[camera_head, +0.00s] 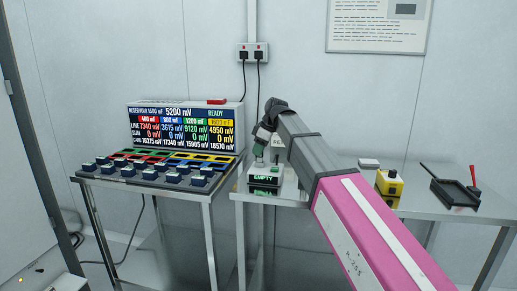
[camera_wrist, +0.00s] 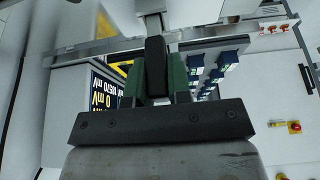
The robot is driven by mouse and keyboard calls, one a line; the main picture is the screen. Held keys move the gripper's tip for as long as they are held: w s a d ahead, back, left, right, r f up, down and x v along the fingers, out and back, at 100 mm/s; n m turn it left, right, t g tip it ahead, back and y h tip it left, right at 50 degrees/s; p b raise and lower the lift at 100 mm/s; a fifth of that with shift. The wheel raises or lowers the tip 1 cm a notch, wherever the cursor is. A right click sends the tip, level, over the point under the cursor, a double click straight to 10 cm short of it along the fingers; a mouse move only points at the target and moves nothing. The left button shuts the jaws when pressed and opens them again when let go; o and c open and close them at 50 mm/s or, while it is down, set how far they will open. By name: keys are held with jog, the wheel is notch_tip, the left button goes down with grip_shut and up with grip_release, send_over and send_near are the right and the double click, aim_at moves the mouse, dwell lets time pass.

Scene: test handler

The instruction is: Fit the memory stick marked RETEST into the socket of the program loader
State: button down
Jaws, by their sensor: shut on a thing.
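The program loader (camera_head: 275,190) is a small pale unit near the left end of the right-hand table, and its front display reads EMPTY. My gripper (camera_head: 259,153) points down just above the loader, partly hidden by my arm. In the wrist view its green fingers (camera_wrist: 157,78) are shut on a dark, narrow stick (camera_wrist: 155,62) between them. No marking on the stick can be read. The socket and the stick's lower end are too small or hidden, so I cannot tell whether they touch.
A left bench (camera_head: 140,180) carries rows of dark blocks, coloured strips and a reading screen (camera_head: 182,127). On the right-hand table stand a yellow box with a black button (camera_head: 389,184) and a dark tray (camera_head: 455,193). Wall plugs with cables (camera_head: 252,54) are behind my gripper.

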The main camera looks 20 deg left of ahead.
jog(key=shift+f, duration=0.7)
jog(key=c, duration=1)
grip_release()
jog(key=shift+r, duration=0.1)
jog(key=v, duration=1)
jog(key=shift+d+r, duration=0.15)
jog(key=shift+r, duration=0.15)
